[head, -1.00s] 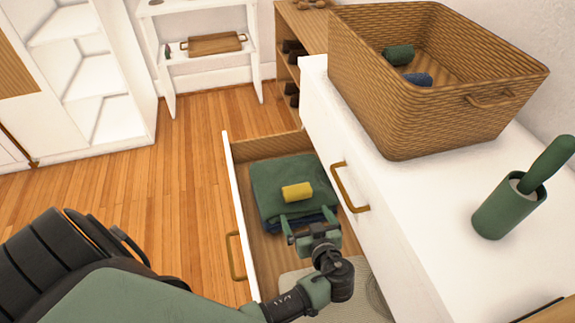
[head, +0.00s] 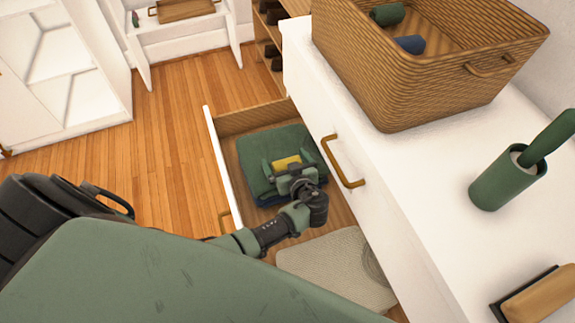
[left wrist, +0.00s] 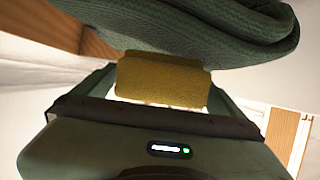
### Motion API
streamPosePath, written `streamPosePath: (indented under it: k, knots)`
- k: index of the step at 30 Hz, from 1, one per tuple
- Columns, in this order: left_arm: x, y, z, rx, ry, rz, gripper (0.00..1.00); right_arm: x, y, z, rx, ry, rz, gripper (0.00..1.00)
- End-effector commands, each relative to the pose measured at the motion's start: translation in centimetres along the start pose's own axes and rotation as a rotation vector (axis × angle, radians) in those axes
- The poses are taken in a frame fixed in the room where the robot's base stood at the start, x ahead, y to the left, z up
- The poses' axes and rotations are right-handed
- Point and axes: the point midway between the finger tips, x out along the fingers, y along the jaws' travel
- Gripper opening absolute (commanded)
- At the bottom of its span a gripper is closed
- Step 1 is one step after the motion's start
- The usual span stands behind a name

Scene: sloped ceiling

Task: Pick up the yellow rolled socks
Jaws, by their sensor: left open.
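The yellow rolled socks (head: 286,163) lie on a folded dark green cloth (head: 258,151) in the open drawer (head: 226,178). My left gripper (head: 286,166) is open over the drawer, with its fingers on either side of the socks. It hides part of them in the head view. In the left wrist view the socks (left wrist: 162,80) sit between the open fingers (left wrist: 160,85), with the green cloth (left wrist: 190,32) beside them. I cannot tell whether the fingers touch the socks. My right gripper is not in view.
A white dresser top (head: 432,165) lies to the right, with a drawer handle (head: 343,165) on its front. On it stand a wicker basket (head: 400,92) holding green and blue rolls, a green cup (head: 503,182) and a brush (head: 540,295).

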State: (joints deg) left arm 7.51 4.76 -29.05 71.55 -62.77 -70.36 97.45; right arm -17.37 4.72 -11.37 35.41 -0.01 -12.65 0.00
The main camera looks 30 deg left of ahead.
Motion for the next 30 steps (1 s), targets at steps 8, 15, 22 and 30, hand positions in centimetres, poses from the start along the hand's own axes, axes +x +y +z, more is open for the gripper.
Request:
streamPosePath:
  k: [8,15,22,30]
  knots:
    - [0.7,0.0,0.0,-0.001,-0.001,0.001,1.00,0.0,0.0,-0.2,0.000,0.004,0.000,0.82]
    - [0.7,0.0,0.0,-0.001,-0.001,0.000,0.44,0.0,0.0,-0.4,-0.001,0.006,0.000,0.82]
    - [0.7,0.0,0.0,-0.001,0.000,0.000,0.38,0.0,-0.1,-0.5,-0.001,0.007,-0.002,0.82]
    - [0.2,0.0,-1.2,-0.004,0.000,0.001,0.38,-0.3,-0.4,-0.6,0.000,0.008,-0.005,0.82]
